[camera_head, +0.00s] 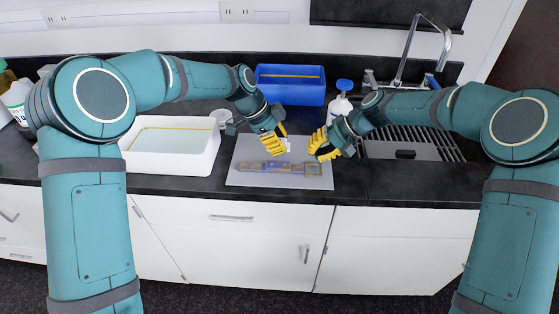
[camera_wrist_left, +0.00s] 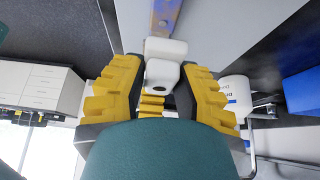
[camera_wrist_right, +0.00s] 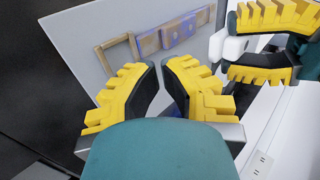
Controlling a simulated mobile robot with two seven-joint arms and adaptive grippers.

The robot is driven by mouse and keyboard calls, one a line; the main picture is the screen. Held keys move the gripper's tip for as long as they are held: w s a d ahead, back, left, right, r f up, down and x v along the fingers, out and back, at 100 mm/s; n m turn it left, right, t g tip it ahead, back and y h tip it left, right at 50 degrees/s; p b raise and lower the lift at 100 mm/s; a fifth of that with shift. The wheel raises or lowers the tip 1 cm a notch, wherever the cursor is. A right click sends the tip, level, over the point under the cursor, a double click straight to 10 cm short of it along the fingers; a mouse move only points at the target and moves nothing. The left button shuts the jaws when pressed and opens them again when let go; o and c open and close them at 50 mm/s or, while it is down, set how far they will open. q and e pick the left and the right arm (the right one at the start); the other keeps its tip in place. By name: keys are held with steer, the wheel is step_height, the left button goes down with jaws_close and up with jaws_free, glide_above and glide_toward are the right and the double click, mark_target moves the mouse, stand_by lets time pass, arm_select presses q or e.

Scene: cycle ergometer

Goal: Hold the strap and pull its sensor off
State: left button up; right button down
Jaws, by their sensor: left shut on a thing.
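My left gripper (camera_head: 278,141) is shut on a small white piece with a dark spot (camera_wrist_left: 161,76), above the grey board (camera_head: 244,179). A second white block (camera_wrist_left: 165,48) sits right against it, just beyond the fingertips; I cannot tell which is the strap and which the sensor. The white parts also show in the right wrist view (camera_wrist_right: 232,46). My right gripper (camera_head: 317,144) is to the right of them, its fingertips a little apart with nothing between them. In the right wrist view (camera_wrist_right: 160,64) its fingers point at the board.
A row of purple and brown framed pieces (camera_head: 280,167) lies flat on the board. A white tub (camera_head: 170,150) stands left, a blue bin (camera_head: 290,83) behind, a white bottle with blue cap (camera_head: 341,102) behind right. The sink (camera_head: 415,146) is at the right.

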steer(key=v, duration=1.2)
stand_by(0.5)
